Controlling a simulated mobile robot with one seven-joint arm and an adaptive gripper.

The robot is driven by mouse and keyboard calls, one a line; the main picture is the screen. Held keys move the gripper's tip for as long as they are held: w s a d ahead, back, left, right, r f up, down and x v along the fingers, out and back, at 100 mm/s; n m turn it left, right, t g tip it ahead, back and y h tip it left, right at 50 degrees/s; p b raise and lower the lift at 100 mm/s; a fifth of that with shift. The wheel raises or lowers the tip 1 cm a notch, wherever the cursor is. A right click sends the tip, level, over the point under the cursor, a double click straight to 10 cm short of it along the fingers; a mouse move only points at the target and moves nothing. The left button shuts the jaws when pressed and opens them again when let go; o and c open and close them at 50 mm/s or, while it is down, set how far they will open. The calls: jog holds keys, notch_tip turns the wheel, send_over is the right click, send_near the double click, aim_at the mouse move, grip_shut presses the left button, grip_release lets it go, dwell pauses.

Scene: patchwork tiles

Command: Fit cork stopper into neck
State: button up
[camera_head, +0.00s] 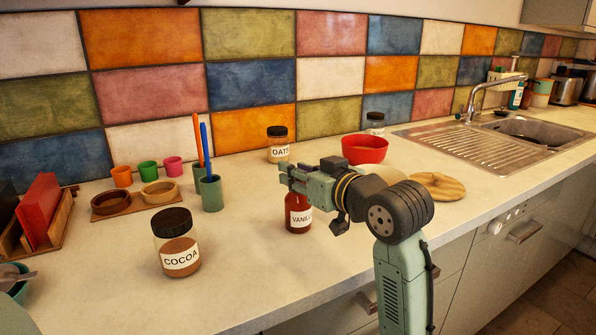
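A dark red-brown bottle labelled "VANILLA" (298,216) stands on the counter in the middle of the view. My gripper (298,182) reaches in from the right and is directly in front of or above the top of this bottle. The bottle's neck is hidden behind the gripper. I cannot make out a cork stopper; if it is between the fingers or at the neck, the gripper hides it. From this angle I cannot tell whether the fingers are open or shut.
A cocoa jar (177,243) stands at the front left, an oats jar (278,146) and a red bowl (365,150) behind the bottle. A green cup (211,193) holds tall sticks. A wooden board (437,186) lies right. The counter's front middle is clear.

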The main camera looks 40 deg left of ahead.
jog(key=o, duration=0.4)
jog(key=v, duration=1.2)
jog(key=shift+f, duration=0.1)
jog(key=shift+w, duration=0.1)
